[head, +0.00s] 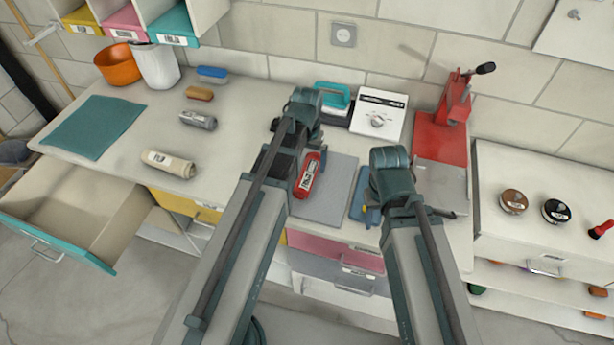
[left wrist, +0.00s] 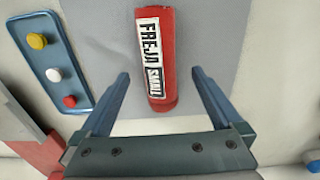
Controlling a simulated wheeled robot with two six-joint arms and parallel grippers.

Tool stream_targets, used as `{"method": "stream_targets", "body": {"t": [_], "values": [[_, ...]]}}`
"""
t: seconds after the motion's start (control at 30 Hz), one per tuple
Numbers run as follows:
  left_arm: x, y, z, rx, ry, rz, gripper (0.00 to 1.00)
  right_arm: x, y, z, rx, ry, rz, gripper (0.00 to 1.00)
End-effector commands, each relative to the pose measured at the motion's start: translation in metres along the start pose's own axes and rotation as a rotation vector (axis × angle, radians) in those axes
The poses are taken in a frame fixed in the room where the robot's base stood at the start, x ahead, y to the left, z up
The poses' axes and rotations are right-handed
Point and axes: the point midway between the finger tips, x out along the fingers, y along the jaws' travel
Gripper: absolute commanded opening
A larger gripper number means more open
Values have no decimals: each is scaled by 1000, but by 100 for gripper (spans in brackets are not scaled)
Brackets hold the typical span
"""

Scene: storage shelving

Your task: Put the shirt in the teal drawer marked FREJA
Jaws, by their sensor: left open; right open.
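A red rolled shirt (head: 308,177) lies on a grey mat on the bench. In the left wrist view the red roll (left wrist: 157,60) has a white label reading FREJA SMALL. My left gripper (left wrist: 160,74) is open above it, with the near end of the roll between its fingertips in that view. In the head view my left arm partly covers the gripper. The teal-fronted drawer (head: 60,246) stands pulled out at the left, and its inside looks empty. I cannot read its label. My right gripper (head: 408,212) is open and largely hidden by my right arm.
A blue tray (left wrist: 50,62) with coloured round pieces lies beside the mat. A beige roll (head: 168,163), a grey roll (head: 198,120) and a teal cloth (head: 93,127) lie on the left bench. A red press (head: 452,115) stands at the back right. Bench space between the rolls and mat looks clear.

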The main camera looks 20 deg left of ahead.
Motion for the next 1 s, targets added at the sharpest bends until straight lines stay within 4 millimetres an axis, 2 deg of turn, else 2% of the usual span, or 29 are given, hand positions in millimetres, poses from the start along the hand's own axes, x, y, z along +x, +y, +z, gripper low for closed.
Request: {"method": "stream_targets", "body": {"t": [0.4,0.7,0.77,1.0], "values": [[49,-1,-2,0,0,0,100,48,-5,-3,0,0,0,50],[49,-1,-2,0,0,0,100,49,-5,-3,0,0,0,50],[49,-1,-2,0,0,0,91,49,-5,-3,0,0,0,50],[49,-1,-2,0,0,0,48,49,-5,-3,0,0,0,50]]}}
